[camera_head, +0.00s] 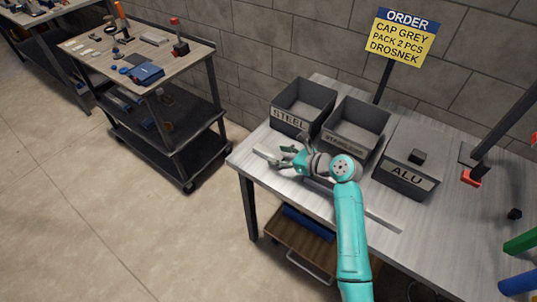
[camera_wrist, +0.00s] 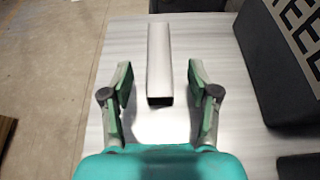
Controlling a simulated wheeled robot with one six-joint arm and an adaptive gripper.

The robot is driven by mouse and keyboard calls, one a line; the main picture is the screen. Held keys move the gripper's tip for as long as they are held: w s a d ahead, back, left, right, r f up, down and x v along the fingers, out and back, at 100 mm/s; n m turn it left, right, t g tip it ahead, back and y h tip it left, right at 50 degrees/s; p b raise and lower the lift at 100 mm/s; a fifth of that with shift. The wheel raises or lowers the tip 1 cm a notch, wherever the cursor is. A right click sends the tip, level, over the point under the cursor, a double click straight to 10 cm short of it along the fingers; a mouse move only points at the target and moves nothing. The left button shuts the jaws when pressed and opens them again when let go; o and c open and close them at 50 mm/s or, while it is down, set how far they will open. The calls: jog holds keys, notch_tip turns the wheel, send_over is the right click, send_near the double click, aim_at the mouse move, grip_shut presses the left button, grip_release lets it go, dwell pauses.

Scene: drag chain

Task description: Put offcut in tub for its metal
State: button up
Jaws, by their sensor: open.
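The offcut, a silvery square hollow tube (camera_wrist: 160,52), lies on the table between and ahead of my gripper's open fingers (camera_wrist: 160,80). Its dark open end faces me. In the head view my gripper (camera_head: 286,157) is low over the table's left end, and a pale part of the offcut (camera_head: 266,154) shows beside it. The STEEL tub (camera_head: 290,121) is open and stands behind my gripper; its lettered wall shows in the wrist view (camera_wrist: 270,60). An open middle tub (camera_head: 343,141) has a label too small to read surely. The ALU tub (camera_head: 405,178) looks lidded, with a dark knob on top.
A long pale bar (camera_head: 375,215) lies along the table (camera_head: 430,225), partly behind my arm. An order sign (camera_head: 402,37) stands behind the tubs. A red-tipped dark fixture (camera_head: 470,177) is at the right. A cart (camera_head: 150,60) with small parts stands apart at the left.

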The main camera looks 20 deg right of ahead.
aim_at(273, 155)
jog(key=shift+x, duration=2.65)
jog(key=shift+s+f, duration=0.1)
grip_shut()
